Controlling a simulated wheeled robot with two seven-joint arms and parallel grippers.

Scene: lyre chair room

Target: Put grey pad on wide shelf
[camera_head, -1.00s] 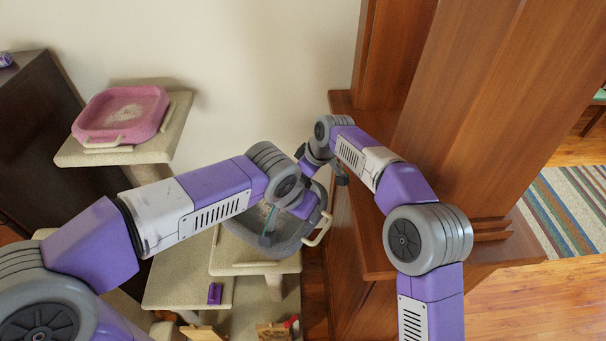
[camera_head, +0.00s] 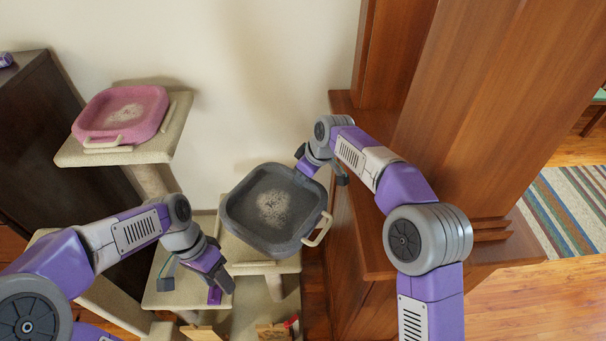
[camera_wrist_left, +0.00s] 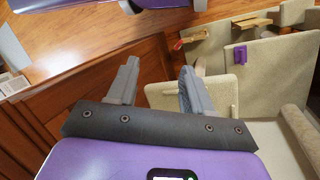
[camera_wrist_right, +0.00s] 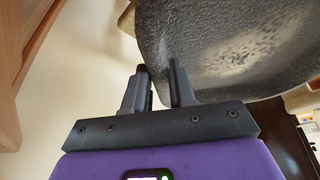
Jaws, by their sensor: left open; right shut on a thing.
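My right gripper (camera_head: 308,168) is shut on the pad's far rim; in the right wrist view the fingers (camera_wrist_right: 160,75) close at the edge of the grey pad (camera_wrist_right: 235,55). My left gripper (camera_head: 200,280) is open and empty, left of and below the pad, over a lower beige shelf (camera_head: 165,290). Which shelf is the wide one is unclear.
A pink pad (camera_head: 120,115) lies on the upper left shelf (camera_head: 178,120). A small purple thing (camera_wrist_left: 240,54) is on the lower shelf. A wooden cabinet (camera_head: 350,230) stands close on the right, a dark cabinet (camera_head: 60,130) on the left.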

